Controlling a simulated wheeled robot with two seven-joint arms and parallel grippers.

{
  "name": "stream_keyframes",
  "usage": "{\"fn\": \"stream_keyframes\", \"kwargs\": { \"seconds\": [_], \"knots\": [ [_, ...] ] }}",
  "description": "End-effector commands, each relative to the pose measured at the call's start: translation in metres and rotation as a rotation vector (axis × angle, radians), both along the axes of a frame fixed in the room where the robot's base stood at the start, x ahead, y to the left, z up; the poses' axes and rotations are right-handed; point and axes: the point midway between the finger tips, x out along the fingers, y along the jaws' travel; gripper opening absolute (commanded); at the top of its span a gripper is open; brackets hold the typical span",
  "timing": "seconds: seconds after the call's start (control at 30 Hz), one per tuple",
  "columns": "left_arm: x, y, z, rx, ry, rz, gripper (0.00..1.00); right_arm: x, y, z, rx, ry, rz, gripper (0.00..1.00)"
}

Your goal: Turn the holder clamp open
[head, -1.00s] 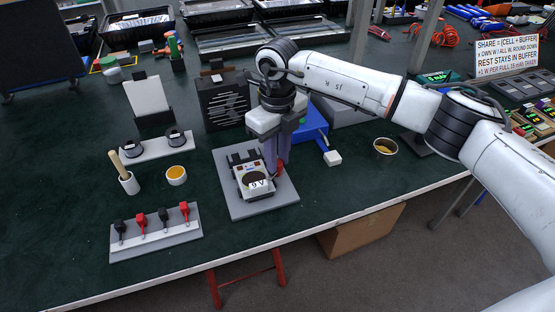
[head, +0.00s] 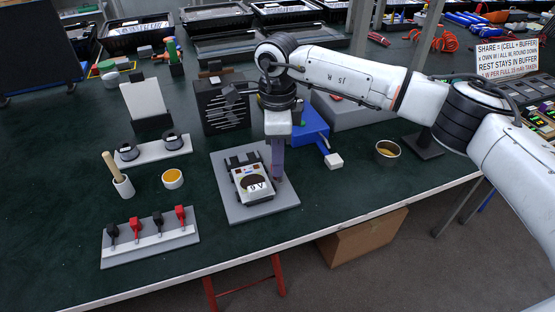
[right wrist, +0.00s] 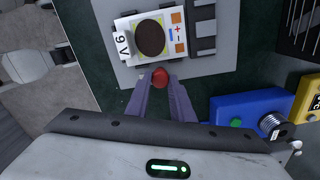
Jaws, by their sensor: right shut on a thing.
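The holder (head: 225,200) is a grey plate with dark brackets on the table. A white module marked 9V (head: 246,174), with a dark round centre, sits on it; it also shows at the top of the right wrist view (right wrist: 127,22). The holder clamp shows as a red knob (right wrist: 160,77) at the plate's near edge in the right wrist view. My right gripper (head: 277,180) points down at the plate's right side. In the wrist view its purple fingers are shut on the red clamp. In the head view the gripper hides the clamp. My left gripper is not in view.
A dark ribbed box (head: 220,108) is behind. A rack of red and black clips (head: 150,245), a yellow-filled cup (head: 172,179) and a metal cup (head: 387,152) flank the plate.

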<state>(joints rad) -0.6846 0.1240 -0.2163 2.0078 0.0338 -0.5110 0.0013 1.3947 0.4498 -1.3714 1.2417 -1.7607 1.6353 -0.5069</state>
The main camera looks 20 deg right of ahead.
Motion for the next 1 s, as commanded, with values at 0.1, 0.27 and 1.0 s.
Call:
{"fn": "stream_keyframes", "kwargs": {
  "seconds": [0.1,0.27,1.0],
  "knots": [
    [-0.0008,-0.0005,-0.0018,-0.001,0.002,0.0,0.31,0.0019,0.0005,0.0023,0.004,-0.007,0.04,0.0],
    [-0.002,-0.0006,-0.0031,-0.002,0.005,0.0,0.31,0.0019,0.0007,0.0027,0.004,-0.006,0.071,0.0],
    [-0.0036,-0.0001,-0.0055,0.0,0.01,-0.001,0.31,0.001,0.0005,0.0016,0.002,-0.004,0.082,0.4]
  ]
}}
